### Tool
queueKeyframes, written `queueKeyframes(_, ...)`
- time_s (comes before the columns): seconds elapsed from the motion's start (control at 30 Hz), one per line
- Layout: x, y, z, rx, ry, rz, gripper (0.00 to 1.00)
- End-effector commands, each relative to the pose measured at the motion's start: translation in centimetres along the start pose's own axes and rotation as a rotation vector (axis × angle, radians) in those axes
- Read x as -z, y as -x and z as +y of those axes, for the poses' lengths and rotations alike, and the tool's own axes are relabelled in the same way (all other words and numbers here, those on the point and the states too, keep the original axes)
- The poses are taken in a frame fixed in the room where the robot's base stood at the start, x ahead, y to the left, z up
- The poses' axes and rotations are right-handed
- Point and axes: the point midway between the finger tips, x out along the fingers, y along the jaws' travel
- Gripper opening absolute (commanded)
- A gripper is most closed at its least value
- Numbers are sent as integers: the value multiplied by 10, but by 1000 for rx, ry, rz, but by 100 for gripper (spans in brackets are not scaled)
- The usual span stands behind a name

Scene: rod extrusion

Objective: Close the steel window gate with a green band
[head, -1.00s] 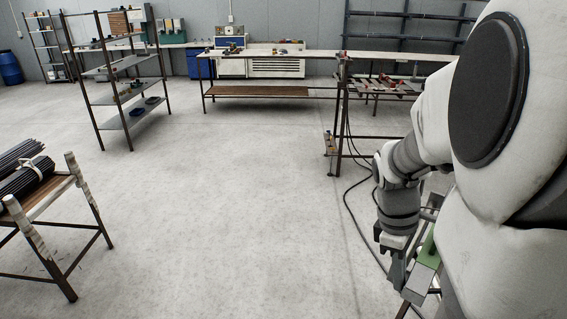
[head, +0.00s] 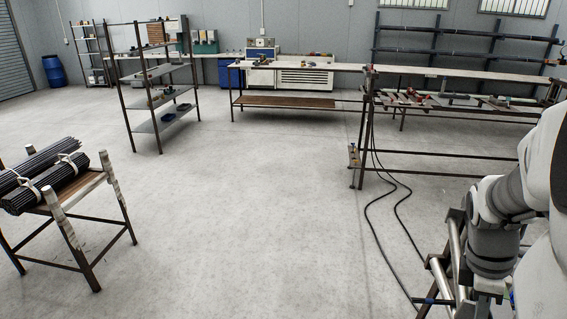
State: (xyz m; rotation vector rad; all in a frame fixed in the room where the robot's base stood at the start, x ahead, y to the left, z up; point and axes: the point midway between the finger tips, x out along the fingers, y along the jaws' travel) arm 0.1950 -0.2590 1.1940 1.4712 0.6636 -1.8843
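My arm comes in at the right edge, and its wrist end with my gripper (head: 484,300) points down at the bottom right. The fingers are cut off or hidden, so I cannot tell whether they are open or shut. A steel tube frame (head: 455,248) stands beside and behind the wrist, partly covered by it. The gate itself cannot be made out clearly.
A stand with bundled dark rods (head: 118,188) is at left. A shelf rack (head: 128,110) and a long workbench (head: 300,67) stand at the back. A tall steel-legged table (head: 450,73) is at right, with black cables (head: 385,200) on the floor. The middle floor is clear.

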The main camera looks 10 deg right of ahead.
Motion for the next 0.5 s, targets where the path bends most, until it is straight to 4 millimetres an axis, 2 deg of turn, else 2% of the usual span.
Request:
queueKeyframes(0.3, -35, -9, 4, 1, -4, 0, 0)
queueKeyframes(0.5, -43, -11, 6, 0, 0, 0, 0)
